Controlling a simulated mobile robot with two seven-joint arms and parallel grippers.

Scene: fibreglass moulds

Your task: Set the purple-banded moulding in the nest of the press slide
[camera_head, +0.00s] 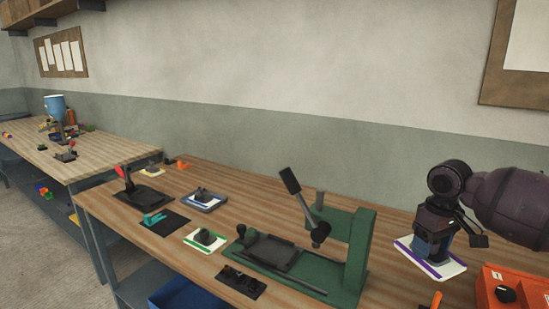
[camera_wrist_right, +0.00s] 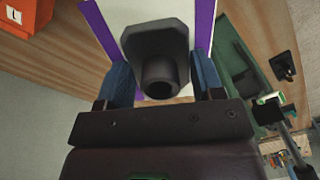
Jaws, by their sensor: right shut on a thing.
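The purple-banded moulding (camera_head: 455,268) is a pale plate with purple strips along its edges and a dark block with a round boss (camera_wrist_right: 157,62) on top. My right gripper (camera_head: 432,243) is shut on that dark block, one blue finger on each side in the wrist view (camera_wrist_right: 164,85). I cannot tell whether the plate touches the table. The green press (camera_head: 358,250) stands left of it, with a raised black lever. Its slide (camera_head: 272,252), a dark framed plate low on the green base, looks empty. My left gripper is out of view.
A green-banded moulding (camera_head: 206,239) and a blue-edged one (camera_head: 203,199) lie left of the press on the wooden bench (camera_head: 150,235). A black plate (camera_head: 241,282) lies in front of the press. An orange box (camera_head: 490,285) stands at the right. Bare bench lies between press and moulding.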

